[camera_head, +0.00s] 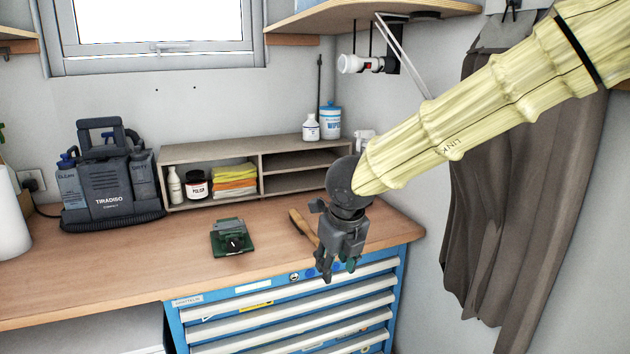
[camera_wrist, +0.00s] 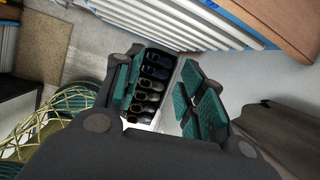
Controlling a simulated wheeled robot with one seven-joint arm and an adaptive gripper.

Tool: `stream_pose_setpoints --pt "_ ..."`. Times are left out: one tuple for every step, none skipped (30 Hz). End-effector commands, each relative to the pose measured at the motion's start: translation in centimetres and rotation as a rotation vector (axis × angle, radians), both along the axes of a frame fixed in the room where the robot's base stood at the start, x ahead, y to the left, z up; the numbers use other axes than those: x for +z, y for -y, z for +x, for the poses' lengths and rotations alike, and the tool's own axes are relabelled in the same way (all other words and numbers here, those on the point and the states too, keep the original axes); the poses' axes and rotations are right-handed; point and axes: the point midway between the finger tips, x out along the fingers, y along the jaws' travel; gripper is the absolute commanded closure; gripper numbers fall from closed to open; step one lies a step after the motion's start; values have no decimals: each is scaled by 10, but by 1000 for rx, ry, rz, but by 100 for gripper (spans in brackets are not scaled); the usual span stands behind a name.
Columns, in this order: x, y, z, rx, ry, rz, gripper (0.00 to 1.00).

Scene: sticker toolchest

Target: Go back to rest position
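My gripper (camera_head: 338,271) hangs pointing down in front of the blue tool chest (camera_head: 188,340), near the right end of the wooden worktop (camera_head: 110,268). In the wrist view, the green finger pads of my gripper (camera_wrist: 165,92) stand apart with nothing held between them. Through the gap I see the floor and a row of dark items below, too unclear to name. My yellow-sleeved arm reaches in from the upper right of the head view.
A green device (camera_head: 232,238) and a wooden-handled tool (camera_head: 303,228) lie on the worktop. A grey shelf (camera_head: 164,186) stands behind, with a dark cleaning machine (camera_head: 108,185) at left. A brown cloth (camera_head: 530,190) hangs at right.

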Motion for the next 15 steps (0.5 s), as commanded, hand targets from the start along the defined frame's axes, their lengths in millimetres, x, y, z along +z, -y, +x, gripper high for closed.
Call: stream_pose_setpoints --pt "-10 6 0 17 -4 -22 60" --pt "-17 9 0 30 -5 -38 60" --pt "-25 13 0 49 -7 -58 60" --pt "-33 17 0 66 -8 -77 60" --pt "-40 21 0 82 -11 -93 60" --pt "-51 26 0 105 -14 -118 60" --pt "-58 29 0 125 -15 -136 60" --pt "-68 34 -1 148 -18 -159 60" --pt "-82 40 -2 182 -23 -190 60" --pt "-92 45 -3 209 -27 -214 60" --pt "-105 51 -4 241 -33 -242 60" --pt "-122 59 -6 289 -40 -280 60" --pt "-136 66 -8 328 -47 -312 60" --pt "-150 73 -11 372 -54 -343 60" --pt "-169 82 -16 431 -63 -384 60"
